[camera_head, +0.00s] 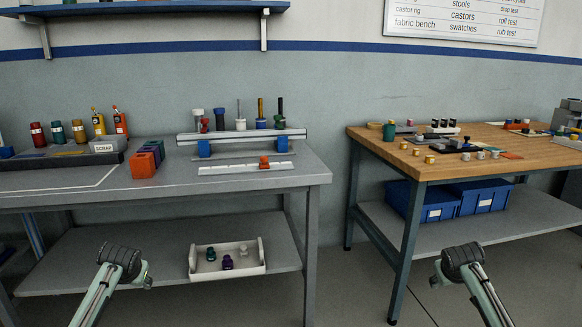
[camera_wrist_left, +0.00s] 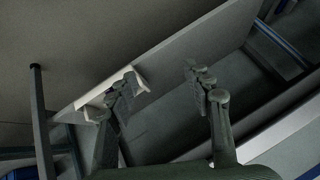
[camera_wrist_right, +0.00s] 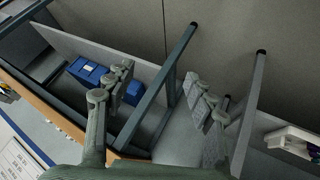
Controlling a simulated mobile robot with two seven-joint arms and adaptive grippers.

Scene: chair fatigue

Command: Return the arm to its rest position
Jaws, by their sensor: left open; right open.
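In the right wrist view my right gripper (camera_wrist_right: 160,84) is also spread and empty. Neither gripper touches anything that I can see.
A grey bench (camera_head: 240,182) with a rack (camera_head: 245,135) of tools stands at left. A white tray (camera_head: 228,272) lies on its lower shelf. The wooden bench (camera_head: 445,166) stands at right with blue bins (camera_head: 482,196) below. Open floor (camera_head: 350,285) lies between the benches.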

